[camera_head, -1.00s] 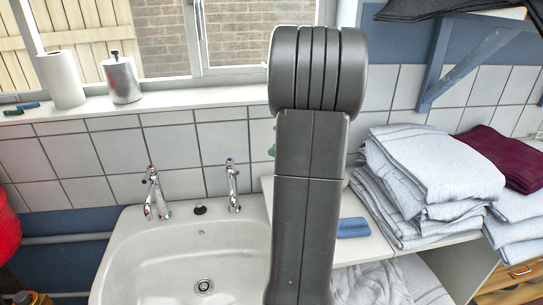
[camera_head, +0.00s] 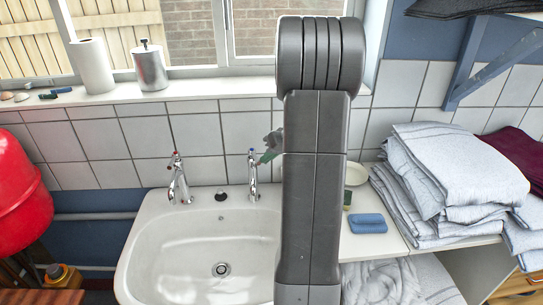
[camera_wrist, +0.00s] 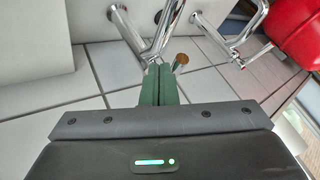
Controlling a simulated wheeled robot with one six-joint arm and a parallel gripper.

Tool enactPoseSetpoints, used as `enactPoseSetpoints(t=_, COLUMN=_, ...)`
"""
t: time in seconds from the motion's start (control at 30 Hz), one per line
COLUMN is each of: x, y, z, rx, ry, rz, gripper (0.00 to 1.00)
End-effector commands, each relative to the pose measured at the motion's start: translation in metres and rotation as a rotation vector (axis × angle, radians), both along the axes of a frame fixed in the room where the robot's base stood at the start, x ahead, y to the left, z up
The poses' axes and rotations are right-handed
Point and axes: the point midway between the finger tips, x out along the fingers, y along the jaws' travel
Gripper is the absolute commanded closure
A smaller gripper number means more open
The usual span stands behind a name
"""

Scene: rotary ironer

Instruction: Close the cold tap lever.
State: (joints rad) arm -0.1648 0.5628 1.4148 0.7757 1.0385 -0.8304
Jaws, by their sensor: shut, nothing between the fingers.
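The cold tap (camera_head: 253,178), chrome with a blue mark on top, stands at the sink's back right edge. My gripper (camera_head: 266,158) is shut, its green fingertips close to the right of the tap's head. In the wrist view the shut fingers (camera_wrist: 157,84) point at a chrome tap (camera_wrist: 150,38), with a round-ended lever (camera_wrist: 181,62) just right of the fingertips. I cannot tell whether they touch. The hot tap (camera_head: 178,180), with a red mark, stands further left and also shows in the wrist view (camera_wrist: 236,50).
The white sink (camera_head: 150,240) lies below the taps. A blue sponge (camera_head: 368,223) and folded towels (camera_head: 440,175) are on the counter to the right. A red rounded object (camera_head: 18,190) is at the far left. The tiled wall is close behind the taps.

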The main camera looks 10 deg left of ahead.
Motion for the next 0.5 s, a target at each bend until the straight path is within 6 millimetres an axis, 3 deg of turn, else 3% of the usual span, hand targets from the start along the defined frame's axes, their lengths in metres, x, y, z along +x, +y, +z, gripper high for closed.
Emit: enactPoseSetpoints(t=0.5, x=-0.013, y=0.013, z=-0.003, rx=0.000, ry=-0.002, rz=-0.135, gripper=1.00)
